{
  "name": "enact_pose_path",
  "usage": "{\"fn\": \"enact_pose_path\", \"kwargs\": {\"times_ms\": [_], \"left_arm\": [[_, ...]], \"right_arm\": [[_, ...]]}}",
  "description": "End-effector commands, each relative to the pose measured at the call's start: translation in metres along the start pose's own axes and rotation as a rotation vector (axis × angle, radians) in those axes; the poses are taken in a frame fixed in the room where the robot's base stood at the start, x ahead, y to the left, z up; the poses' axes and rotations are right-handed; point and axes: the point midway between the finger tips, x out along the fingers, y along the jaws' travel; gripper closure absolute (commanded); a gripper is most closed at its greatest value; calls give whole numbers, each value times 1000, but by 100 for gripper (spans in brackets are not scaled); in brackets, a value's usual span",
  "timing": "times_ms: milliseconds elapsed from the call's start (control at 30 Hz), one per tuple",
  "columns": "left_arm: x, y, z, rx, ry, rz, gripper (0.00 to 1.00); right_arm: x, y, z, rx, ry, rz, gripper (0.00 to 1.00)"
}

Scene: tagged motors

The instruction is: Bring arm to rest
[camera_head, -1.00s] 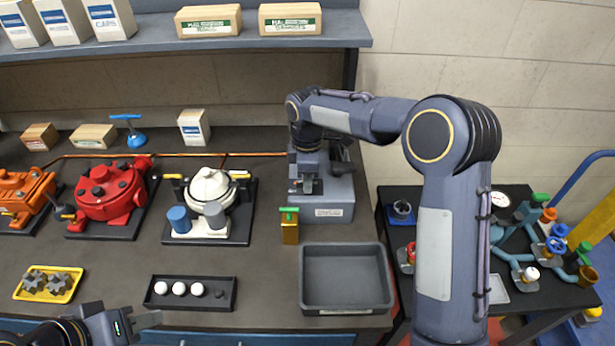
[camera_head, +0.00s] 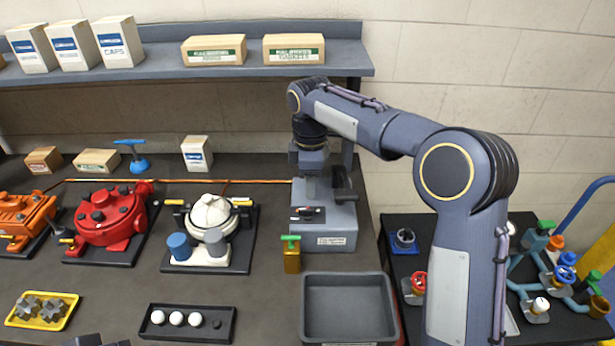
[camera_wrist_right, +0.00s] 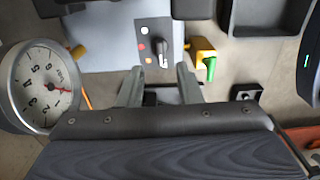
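My right arm reaches in from the right in the head view. Its gripper (camera_head: 308,172) hangs above the back of a grey bench machine (camera_head: 325,235), and the wrist partly hides its fingers. In the right wrist view the two fingers (camera_wrist_right: 158,85) stand apart with nothing held between them. My left gripper (camera_head: 100,341) shows only as a dark sliver at the bottom edge of the head view. Its fingers cannot be made out.
A brass block with a green handle (camera_head: 291,255) and an empty grey tray (camera_head: 345,275) stand by the machine. A red motor (camera_head: 105,220), a white motor (camera_head: 210,215) and a tray of white balls (camera_head: 190,337) are farther left. A gauge (camera_wrist_right: 45,88) shows close in the wrist view.

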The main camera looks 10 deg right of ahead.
Motion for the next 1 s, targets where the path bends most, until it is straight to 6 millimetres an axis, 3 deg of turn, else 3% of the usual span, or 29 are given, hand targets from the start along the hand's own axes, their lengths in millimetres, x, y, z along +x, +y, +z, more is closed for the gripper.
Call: {"fn": "enact_pose_path", "kwargs": {"times_ms": [200, 367, 500, 667, 800, 1000], "left_arm": [[0, 0, 0, 0, 0, 0, 65], [0, 0, 0, 0, 0, 0, 65], [0, 0, 0, 0, 0, 0, 65], [0, 0, 0, 0, 0, 0, 65], [0, 0, 0, 0, 0, 0, 65], [0, 0, 0, 0, 0, 0, 65]], "right_arm": [[-4, -3, 5, 19, 8, 7, 68], [-28, -27, 35, 156, 61, 36, 68], [-48, -69, 72, 362, 144, 66, 68], [-58, -130, 110, 631, 258, 90, 68], [-51, -186, 133, 871, 367, 97, 68], [-22, -259, 145, 1200, 528, 83, 68]]}}
